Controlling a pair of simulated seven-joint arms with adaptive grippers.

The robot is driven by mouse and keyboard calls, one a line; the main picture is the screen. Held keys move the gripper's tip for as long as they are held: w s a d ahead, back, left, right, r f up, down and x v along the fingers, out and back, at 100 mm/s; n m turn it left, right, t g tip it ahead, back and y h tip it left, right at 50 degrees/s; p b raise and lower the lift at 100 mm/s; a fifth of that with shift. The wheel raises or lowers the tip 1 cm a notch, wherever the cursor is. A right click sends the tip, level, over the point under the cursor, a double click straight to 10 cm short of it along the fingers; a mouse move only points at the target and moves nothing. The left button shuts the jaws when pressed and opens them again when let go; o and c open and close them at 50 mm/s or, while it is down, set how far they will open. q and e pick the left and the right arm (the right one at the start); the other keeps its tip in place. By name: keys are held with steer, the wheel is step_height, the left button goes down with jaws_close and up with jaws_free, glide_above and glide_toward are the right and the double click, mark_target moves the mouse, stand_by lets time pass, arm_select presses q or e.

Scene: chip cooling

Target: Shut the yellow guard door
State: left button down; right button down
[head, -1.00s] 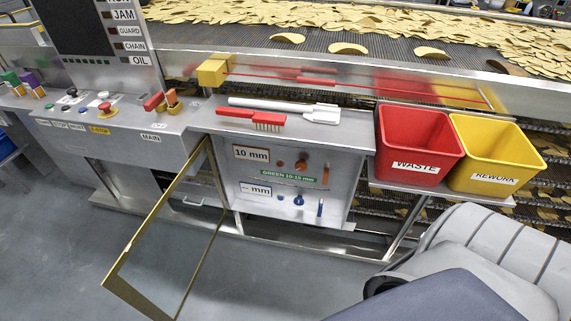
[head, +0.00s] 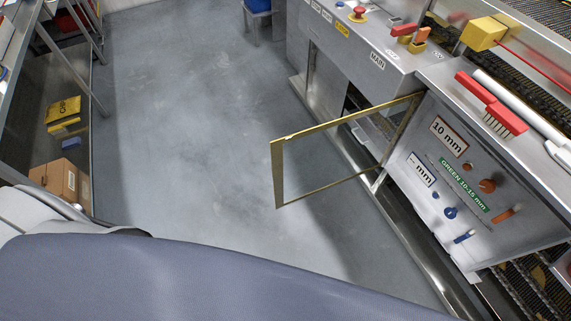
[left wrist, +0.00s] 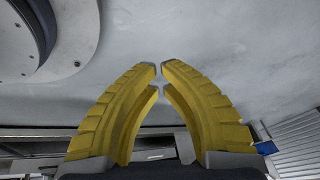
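The yellow guard door (head: 277,175) is a thin yellow frame around a clear pane. In the head view it stands open, swung out from the machine cabinet over the floor. Its right side meets the cabinet beside the adjustment panel (head: 465,175). No gripper shows near it in the head view. My left gripper (left wrist: 160,68) shows only in the left wrist view, with yellow ribbed fingers. Its fingertips are together with nothing visible between them. The door cannot be made out in that view. My right gripper is in neither current view.
A control console (head: 370,45) and a red brush (head: 490,105) are above the door. A cardboard box (head: 62,183) and a yellow bag (head: 62,110) lie at the far left. The grey floor (head: 190,130) left of the door is clear.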

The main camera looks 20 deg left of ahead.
arm_select(q)
steer(key=w+a+r+n+t+h, duration=0.1)
steer(key=w+r+n+t, duration=0.25)
steer(key=w+r, duration=0.55)
steer(key=w+a+r+n+t+h, duration=0.15)
steer(key=w+r+n+t, duration=0.35)
steer(key=w, duration=0.9)
steer(key=w+d+r+n+t+h, duration=0.2)
steer(key=w+r+n, duration=0.25)
steer(key=r, duration=0.45)
steer(key=w+d+r+n+t+h, duration=0.25)
steer(key=r+n, duration=0.25)
steer(key=r, duration=0.4)
steer(key=w+d+y, duration=0.1)
steer(key=w+d, duration=0.2)
steer(key=w, duration=0.7)
steer(key=shift+s+d+f, duration=0.1)
steer(key=shift+s+d, duration=0.45)
steer(key=shift+d, duration=0.2)
steer(key=shift+s+d+f, duration=0.1)
steer(key=shift+s+d, duration=0.45)
steer(key=shift+d, duration=0.2)
